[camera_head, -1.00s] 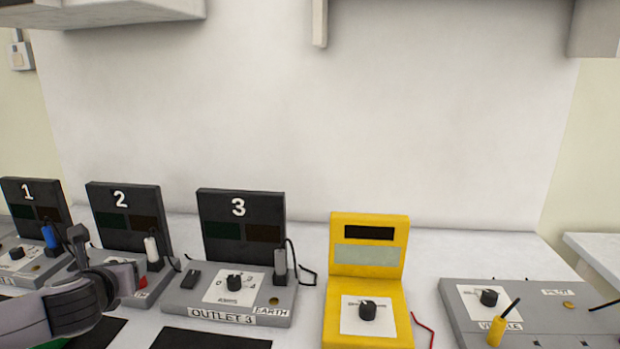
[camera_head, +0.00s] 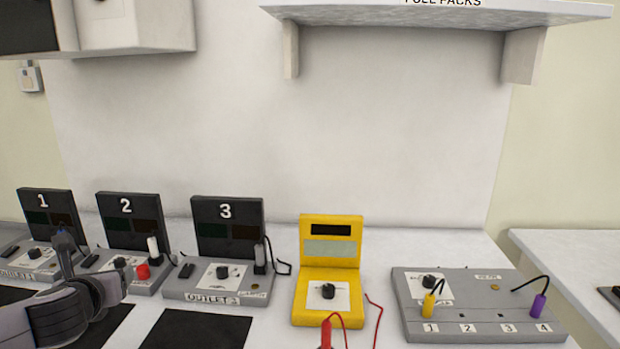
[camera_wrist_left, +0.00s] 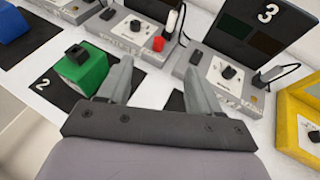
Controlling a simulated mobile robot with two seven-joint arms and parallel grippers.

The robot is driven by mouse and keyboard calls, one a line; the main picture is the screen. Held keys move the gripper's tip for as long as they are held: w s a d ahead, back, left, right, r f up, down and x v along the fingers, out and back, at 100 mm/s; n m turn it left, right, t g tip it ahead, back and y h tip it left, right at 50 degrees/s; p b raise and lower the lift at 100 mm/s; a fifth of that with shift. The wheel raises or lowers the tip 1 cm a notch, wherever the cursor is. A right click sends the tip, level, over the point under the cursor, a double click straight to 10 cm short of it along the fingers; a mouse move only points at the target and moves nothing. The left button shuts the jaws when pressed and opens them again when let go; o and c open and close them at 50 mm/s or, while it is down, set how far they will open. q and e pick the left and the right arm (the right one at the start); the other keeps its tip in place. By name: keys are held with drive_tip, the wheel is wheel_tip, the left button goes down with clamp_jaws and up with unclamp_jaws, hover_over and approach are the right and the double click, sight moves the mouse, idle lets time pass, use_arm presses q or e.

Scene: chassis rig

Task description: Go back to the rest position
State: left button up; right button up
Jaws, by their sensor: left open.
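My left gripper (camera_wrist_left: 160,85) is open and empty in the left wrist view, its two grey fingers apart above the bench. A green block with a black top (camera_wrist_left: 84,66) sits on the black mat marked 2, beyond and left of the left finger. In the head view my left arm comes in at the lower left, and its gripper (camera_head: 68,252) is in front of outlet unit 1 (camera_head: 48,212). My right gripper is not in either view.
Outlet units 2 (camera_head: 130,220) and 3 (camera_head: 228,228), a yellow meter (camera_head: 328,283) and a grey panel with yellow and purple plugs (camera_head: 470,312) line the bench. A shelf (camera_head: 430,14) hangs above. A bare black mat (camera_head: 197,330) lies in front.

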use_arm(q)
drive_tip(key=s+d+f+n+g+h, duration=0.1)
drive_tip(key=s+d+f+n+h, duration=0.1)
drive_tip(key=s+d+f+n, duration=0.4)
drive_tip(key=s+d+f+n+g+h, duration=0.1)
drive_tip(key=s+d+f, duration=0.15)
drive_tip(key=d, duration=0.45)
drive_tip(key=s+d+f+n+g+h, duration=0.1)
drive_tip(key=s+d+f+n+h, duration=0.1)
drive_tip(key=s+d+f+n, duration=0.4)
drive_tip(key=s+a+f+n+g, duration=0.2)
drive_tip(key=s+f+n+g, duration=0.1)
drive_tip(key=s+n, duration=0.65)
drive_tip(key=s+a+f+n+g, duration=0.2)
drive_tip(key=s+f+n+g, duration=0.1)
drive_tip(key=s+n, duration=0.65)
drive_tip(key=w+d+f+m+t+b, duration=0.1)
drive_tip(key=w+f+t+b, duration=0.1)
drive_tip(key=f, duration=0.4)
drive_tip(key=w+d+f+m+t+h+b, duration=0.1)
drive_tip(key=w+f+t, duration=0.2)
drive_tip(key=f+t, duration=0.1)
drive_tip(key=shift+d+f+t+h+b, duration=0.3)
drive_tip(key=shift+d+f+t+b, duration=0.1)
drive_tip(key=shift+f, duration=0.5)
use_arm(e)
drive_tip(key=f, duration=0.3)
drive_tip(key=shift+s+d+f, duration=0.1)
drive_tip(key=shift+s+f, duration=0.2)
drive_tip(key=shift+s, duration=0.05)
